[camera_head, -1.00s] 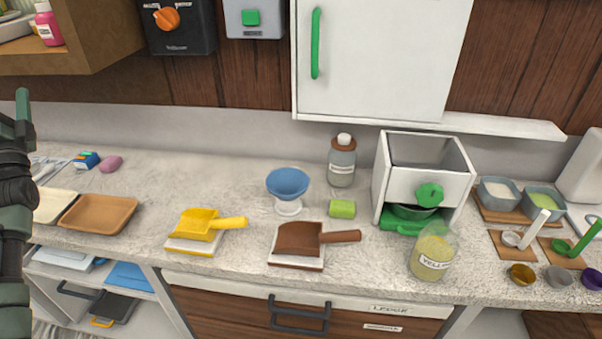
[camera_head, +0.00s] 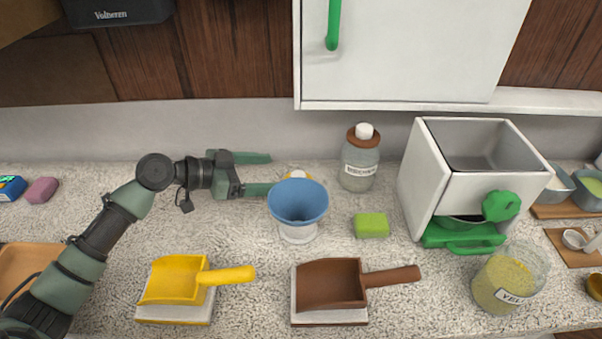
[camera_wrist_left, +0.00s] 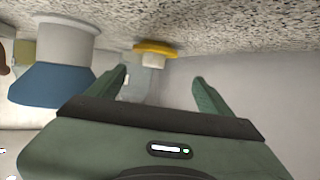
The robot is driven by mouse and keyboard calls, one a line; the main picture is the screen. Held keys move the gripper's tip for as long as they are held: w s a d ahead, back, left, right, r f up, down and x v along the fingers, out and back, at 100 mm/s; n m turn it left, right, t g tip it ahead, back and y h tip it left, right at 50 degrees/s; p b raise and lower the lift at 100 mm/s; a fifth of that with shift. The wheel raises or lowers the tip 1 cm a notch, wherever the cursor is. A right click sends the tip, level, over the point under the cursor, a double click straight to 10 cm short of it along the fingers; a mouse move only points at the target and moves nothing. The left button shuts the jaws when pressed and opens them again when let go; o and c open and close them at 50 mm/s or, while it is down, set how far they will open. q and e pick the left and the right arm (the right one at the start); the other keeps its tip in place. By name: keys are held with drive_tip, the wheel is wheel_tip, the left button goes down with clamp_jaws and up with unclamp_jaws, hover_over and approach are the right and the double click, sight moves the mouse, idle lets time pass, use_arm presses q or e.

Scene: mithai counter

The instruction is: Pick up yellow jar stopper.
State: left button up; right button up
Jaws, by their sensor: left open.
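The yellow jar stopper (camera_head: 297,174) lies on the counter behind the blue funnel, which partly hides it in the head view. In the left wrist view the stopper (camera_wrist_left: 156,48) shows as a yellow disc with a pale knob. My left gripper (camera_head: 270,174) is open and empty, just left of the stopper, with its fingers pointing towards it. In the wrist view the stopper appears beyond and between the open fingertips (camera_wrist_left: 160,75). A glass jar with yellow contents and a label starting "YEL" (camera_head: 503,284) stands at the front right. My right gripper is not in view.
The blue funnel (camera_head: 298,202) on its white stand is close to my lower left finger. A brown-stoppered jar (camera_head: 361,165) stands right of the stopper, near the back wall. A green block (camera_head: 371,226), yellow scoop (camera_head: 175,279) and brown scoop (camera_head: 328,284) lie nearer the front.

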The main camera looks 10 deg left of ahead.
sight(298, 175)
use_arm(q)
drive_tip(key=d, duration=0.2)
drive_tip(key=d+p, duration=0.1)
drive_tip(key=shift+w+f, duration=0.25)
drive_tip(key=shift+w, duration=0.15)
drive_tip(key=p+x, duration=0.1)
drive_tip(key=x, duration=0.3)
drive_tip(key=shift+f+p, duration=0.25)
drive_tip(key=shift+p, duration=0.15)
drive_tip(key=shift+w+d+f, duration=0.1)
drive_tip(key=shift+d+f, duration=0.05)
drive_tip(key=shift+d, duration=0.1)
drive_tip(key=shift+c, duration=1)
drive_tip(key=c, duration=1.5)
drive_tip(key=shift+f, duration=0.15)
clamp_jaws()
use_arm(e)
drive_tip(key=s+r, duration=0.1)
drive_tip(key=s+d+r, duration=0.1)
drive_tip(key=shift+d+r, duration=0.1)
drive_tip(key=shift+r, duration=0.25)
